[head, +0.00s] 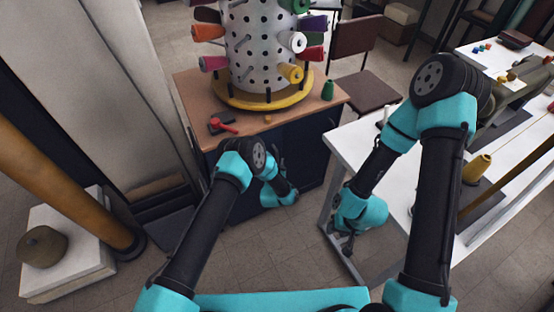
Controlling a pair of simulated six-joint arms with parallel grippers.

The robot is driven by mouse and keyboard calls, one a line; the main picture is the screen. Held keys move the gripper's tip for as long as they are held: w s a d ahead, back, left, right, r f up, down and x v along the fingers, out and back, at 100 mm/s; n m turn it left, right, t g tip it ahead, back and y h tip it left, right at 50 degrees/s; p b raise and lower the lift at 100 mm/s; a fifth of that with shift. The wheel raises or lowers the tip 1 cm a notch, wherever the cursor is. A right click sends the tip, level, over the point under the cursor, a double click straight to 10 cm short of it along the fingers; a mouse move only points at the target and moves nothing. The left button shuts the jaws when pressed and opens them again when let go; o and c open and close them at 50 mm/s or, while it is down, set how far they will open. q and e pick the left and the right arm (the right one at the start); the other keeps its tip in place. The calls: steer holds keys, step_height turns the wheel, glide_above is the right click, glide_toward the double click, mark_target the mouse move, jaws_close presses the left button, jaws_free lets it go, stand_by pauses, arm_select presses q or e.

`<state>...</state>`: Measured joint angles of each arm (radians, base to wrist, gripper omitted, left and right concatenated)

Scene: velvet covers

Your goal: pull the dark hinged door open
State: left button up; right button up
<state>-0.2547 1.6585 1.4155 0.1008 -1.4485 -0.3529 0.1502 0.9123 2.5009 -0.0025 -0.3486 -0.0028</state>
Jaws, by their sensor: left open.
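The dark hinged door (308,145) is on the front of a low cabinet with a wooden top (190,90). It looks flush with the cabinet front, and my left arm covers part of it. Any handle is hidden or too small to make out. My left gripper (284,191) is low in front of the door, partly hidden by my own wrist. It is open, with nothing seen in it; whether it touches the door cannot be told. My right gripper (346,242) hangs low beside the white table's leg, and its jaws are too unclear to read.
A perforated spool tower (258,50) on a yellow base, a green cone (328,90) and a red-handled tool (222,126) stand on the cabinet. A white table (400,200) stands close on the right. A brown post (65,185) rises on the left.

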arm_select(q)
steer(key=shift+w+d, duration=0.15)
steer(key=shift+w, duration=0.95)
steer(key=shift+c, duration=0.3)
jaws_close()
